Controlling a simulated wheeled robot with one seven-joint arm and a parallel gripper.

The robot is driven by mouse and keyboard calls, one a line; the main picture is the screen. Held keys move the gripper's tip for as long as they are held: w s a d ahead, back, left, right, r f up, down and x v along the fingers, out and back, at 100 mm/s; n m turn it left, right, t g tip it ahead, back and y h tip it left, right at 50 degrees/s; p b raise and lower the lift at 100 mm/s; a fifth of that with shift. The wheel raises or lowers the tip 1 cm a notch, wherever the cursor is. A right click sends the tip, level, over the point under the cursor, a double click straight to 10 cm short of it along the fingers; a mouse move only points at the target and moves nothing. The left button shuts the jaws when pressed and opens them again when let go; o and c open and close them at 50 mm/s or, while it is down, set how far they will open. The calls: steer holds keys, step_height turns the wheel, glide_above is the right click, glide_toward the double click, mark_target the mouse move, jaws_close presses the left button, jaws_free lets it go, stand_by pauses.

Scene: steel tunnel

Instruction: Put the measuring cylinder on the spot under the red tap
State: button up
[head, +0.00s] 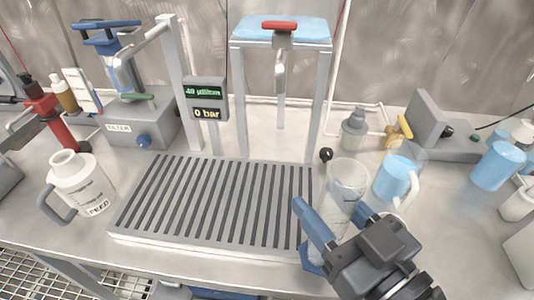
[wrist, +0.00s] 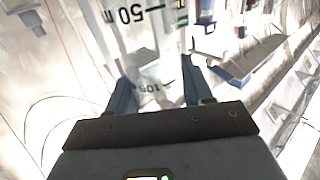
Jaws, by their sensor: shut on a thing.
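The clear measuring cylinder (head: 345,188) stands nearly upright at the right front corner of the slatted drain tray. My gripper (head: 328,228) is shut on it, with blue fingers on either side of its lower part. In the wrist view the cylinder (wrist: 135,45) fills the upper middle, with a "50" mark showing, between the two fingers (wrist: 155,95). The red tap (head: 279,26) is at the top of a grey frame behind the tray, with a spout pointing down. The tray (head: 165,238) has dark slots.
A blue-filled jug (head: 397,178) stands close right of the cylinder. A white jug (head: 80,183) is left of the tray. A display post (head: 206,100) and the tap frame's legs (head: 319,110) rise behind the tray. The tray top is clear.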

steer(key=f+p+x, duration=0.1)
steer(key=p+x, duration=0.1)
steer(key=x, duration=1.2)
steer(key=shift+f, duration=0.25)
steer(key=shift+f, duration=0.15)
steer(key=o, duration=1.1)
